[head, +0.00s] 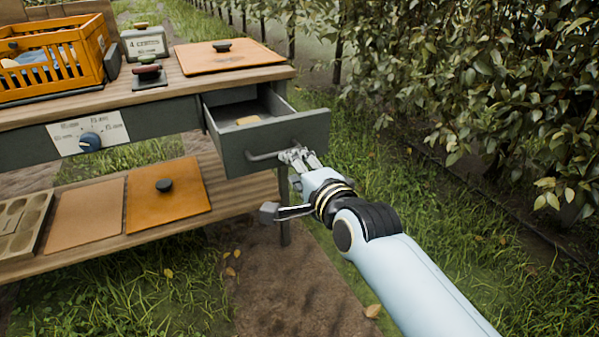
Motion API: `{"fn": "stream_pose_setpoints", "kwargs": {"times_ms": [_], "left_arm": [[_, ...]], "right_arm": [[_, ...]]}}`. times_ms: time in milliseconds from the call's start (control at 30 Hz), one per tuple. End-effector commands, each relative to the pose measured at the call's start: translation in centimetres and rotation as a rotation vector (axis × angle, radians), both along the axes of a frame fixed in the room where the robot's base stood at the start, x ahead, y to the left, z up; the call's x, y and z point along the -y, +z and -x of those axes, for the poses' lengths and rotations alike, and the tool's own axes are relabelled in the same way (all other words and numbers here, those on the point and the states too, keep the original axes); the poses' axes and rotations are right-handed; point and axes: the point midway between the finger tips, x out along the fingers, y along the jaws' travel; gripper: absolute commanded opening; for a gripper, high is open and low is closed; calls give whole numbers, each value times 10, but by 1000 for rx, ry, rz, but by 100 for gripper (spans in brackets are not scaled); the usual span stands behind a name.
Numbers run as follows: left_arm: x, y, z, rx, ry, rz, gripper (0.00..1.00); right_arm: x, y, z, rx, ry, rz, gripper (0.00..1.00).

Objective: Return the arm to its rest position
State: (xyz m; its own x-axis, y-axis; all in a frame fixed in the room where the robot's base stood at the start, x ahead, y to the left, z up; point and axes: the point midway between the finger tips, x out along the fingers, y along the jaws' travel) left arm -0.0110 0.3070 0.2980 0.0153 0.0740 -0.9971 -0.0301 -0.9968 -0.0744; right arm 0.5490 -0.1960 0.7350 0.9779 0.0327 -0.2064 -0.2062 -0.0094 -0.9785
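My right arm comes in from the lower right. Its gripper (298,157) is at the right end of the bar handle (264,156) on a grey drawer (236,157). The fingers overlap the handle and the drawer front in this view, and I cannot tell whether they grip it, touch it or stand clear. The drawer is pulled out of the workbench, and a small yellowish item (248,120) lies in it. My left arm and gripper are not in view.
On the wooden bench top are an orange crate (85,65), a labelled box (145,43) and an orange board with a black knob (225,58). A dial (90,142) is on the bench front. Boards lie on the lower shelf (225,200). Leafy bushes (480,90) stand at right, with grass between.

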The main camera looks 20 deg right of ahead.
Motion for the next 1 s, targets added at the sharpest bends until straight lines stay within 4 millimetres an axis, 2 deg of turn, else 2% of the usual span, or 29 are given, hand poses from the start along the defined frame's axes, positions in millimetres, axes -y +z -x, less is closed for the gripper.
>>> {"fn": "stream_pose_setpoints", "kwargs": {"times_ms": [67, 200, 633, 733, 767, 867, 967, 1000], "left_arm": [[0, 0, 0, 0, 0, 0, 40], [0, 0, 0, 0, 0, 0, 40], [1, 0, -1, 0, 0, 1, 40], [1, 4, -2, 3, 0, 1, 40], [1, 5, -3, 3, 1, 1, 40], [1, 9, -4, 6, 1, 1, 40], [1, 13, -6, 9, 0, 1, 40], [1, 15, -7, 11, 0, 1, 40]], "right_arm": [[0, 1, 10, -2, 0, 0, 36], [1, 3, 18, -1, 0, 0, 36], [1, 4, 18, -1, 0, 0, 36], [3, 0, 25, -17, 2, 9, 36], [5, -7, 29, -32, 5, 14, 36], [8, -49, 46, -121, 16, 37, 36], [15, -115, 80, -262, 46, 108, 36], [18, -143, 98, -323, 67, 154, 36]]}}
